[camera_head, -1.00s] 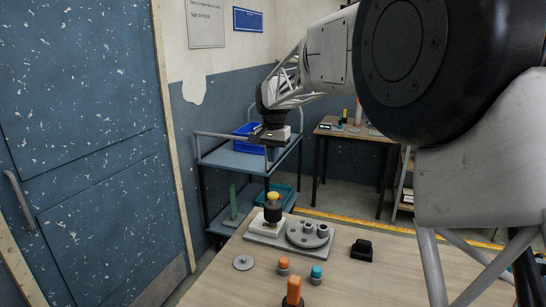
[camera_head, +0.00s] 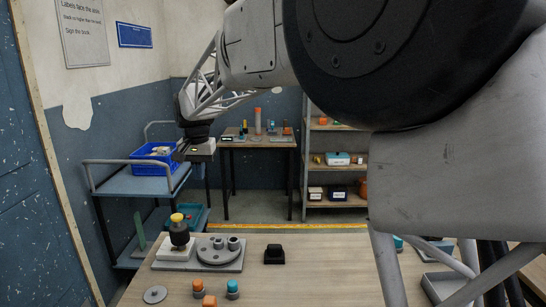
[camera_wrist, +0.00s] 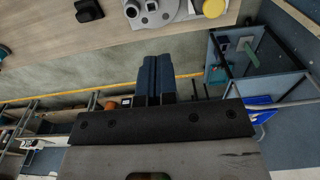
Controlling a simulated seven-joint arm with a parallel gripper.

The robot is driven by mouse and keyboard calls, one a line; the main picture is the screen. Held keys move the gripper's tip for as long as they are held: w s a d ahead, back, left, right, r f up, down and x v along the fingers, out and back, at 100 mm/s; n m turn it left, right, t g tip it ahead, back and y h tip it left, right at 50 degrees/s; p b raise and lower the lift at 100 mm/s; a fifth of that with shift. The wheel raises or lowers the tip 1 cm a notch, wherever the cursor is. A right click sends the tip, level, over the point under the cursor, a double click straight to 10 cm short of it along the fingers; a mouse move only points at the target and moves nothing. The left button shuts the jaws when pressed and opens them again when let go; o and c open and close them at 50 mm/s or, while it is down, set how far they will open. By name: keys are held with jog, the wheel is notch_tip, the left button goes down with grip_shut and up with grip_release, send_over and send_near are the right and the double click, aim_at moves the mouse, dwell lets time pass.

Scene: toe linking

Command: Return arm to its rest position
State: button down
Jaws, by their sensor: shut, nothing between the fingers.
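My gripper (camera_wrist: 157,78) shows in the wrist view with its two dark fingers together, shut and empty. In the head view my gripper (camera_head: 180,156) is at the end of my raised arm, in the air beyond the workbench (camera_head: 310,262). It appears in front of the blue cart's bin. The arm reaches out from the upper right and hides part of the room. Nothing is held.
On the workbench are a grey fixture plate (camera_head: 222,256), a dark yellow-topped piece (camera_head: 179,229), a black block (camera_head: 274,254) and small orange and teal pegs. A blue cart (camera_head: 130,184), a back table (camera_head: 258,142) and shelves (camera_head: 337,170) stand beyond.

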jog(key=s+d+r+t, duration=0.1)
jog(key=s+d, duration=0.8)
jog(key=d, duration=0.4)
jog(key=s+d+r, duration=0.1)
jog(key=s+d, duration=0.7)
jog(key=d, duration=0.5)
jog(key=s+d+f, duration=0.3)
jog(key=s+d, duration=0.1)
jog(key=s, duration=0.4)
jog(key=s+d+f, duration=0.4)
jog(key=s+d, duration=0.1)
jog(key=s, duration=0.3)
jog(key=s+d+f+t, duration=0.1)
jog(key=s+d+f, duration=0.2)
jog(key=s, duration=0.5)
jog(key=shift+d+f, duration=0.2)
jog(key=shift+d, duration=0.7)
